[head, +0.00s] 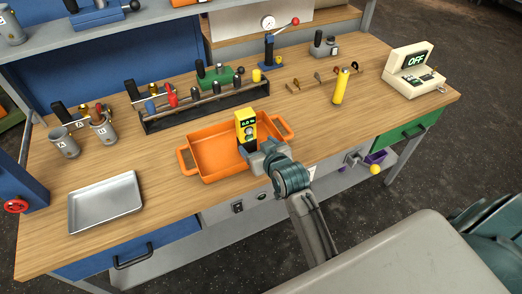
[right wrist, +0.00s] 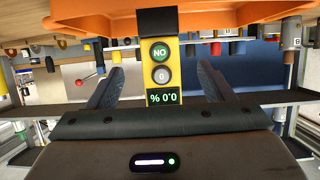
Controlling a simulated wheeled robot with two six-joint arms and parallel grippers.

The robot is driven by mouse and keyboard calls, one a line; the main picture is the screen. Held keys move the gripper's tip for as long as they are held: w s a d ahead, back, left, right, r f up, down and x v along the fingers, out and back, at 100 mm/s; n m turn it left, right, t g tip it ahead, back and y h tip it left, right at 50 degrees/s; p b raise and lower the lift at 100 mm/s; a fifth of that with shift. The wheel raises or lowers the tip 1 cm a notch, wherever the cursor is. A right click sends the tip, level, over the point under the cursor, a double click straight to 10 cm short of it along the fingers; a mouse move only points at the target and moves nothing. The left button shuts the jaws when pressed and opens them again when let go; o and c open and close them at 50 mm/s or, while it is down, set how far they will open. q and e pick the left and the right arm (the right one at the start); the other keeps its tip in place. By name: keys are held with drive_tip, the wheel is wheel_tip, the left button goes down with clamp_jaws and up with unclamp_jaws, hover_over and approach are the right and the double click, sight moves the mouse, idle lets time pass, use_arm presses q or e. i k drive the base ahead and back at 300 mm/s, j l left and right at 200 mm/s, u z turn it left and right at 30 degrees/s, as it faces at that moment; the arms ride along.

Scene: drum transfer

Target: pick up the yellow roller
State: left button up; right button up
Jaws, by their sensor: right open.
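A yellow upright cylinder (head: 341,86), which looks like the yellow roller, stands slightly tilted on the wooden bench right of centre in the head view. My right gripper (head: 256,153) is at the front edge of the orange tray, well to the left of that cylinder. It is open, with its fingers on either side of a yellow meter in the right wrist view (right wrist: 160,75); I cannot tell whether they touch it. The meter (head: 246,124) has a green display and stands upright at the tray. My left gripper is not in view.
The orange tray (head: 190,171) sits mid-bench. A silver tray (head: 106,202) and grey cups (head: 64,142) are at left. A dark rack (head: 150,126) of tools is behind. A beige box reading OFF (head: 412,68) is at right. Small tools lie near the cylinder.

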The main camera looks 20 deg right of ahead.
sight(341, 84)
drive_tip(key=z, duration=1.4)
